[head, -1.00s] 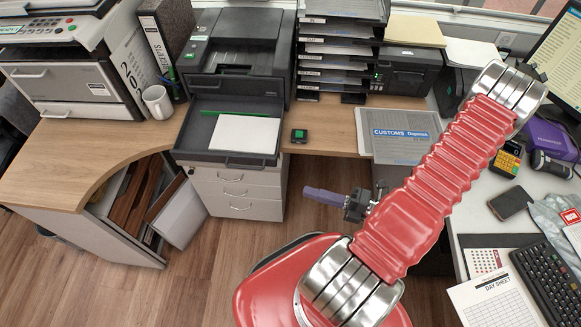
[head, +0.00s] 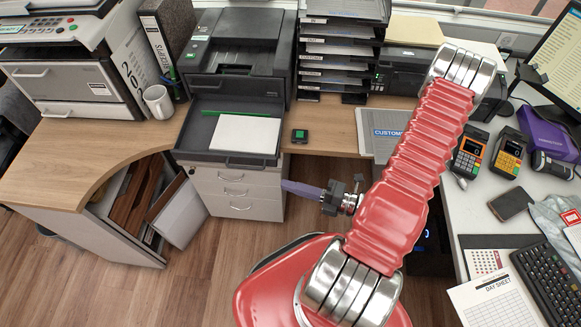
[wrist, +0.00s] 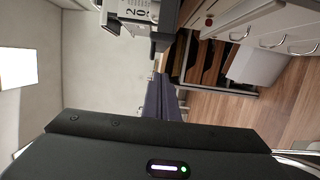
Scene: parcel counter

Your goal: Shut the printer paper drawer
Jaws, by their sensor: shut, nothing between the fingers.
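The printer (head: 237,57) is black and stands on the wooden desk at the back. Its paper drawer (head: 190,142) is pulled out toward me, with white paper and a green strip lying in it. The drawer overhangs a white cabinet. My gripper (head: 284,186) is shut and empty, its purple fingers pointing left, in front of the cabinet's right side and below and to the right of the drawer. In the wrist view the purple fingers (wrist: 160,100) show together; the paper drawer cannot be made out there.
The white drawer cabinet (head: 222,178) stands under the paper drawer. A small black device with a green screen (head: 299,135) lies right of the drawer. A white mug (head: 158,101) and a binder (head: 160,52) stand left of the printer.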

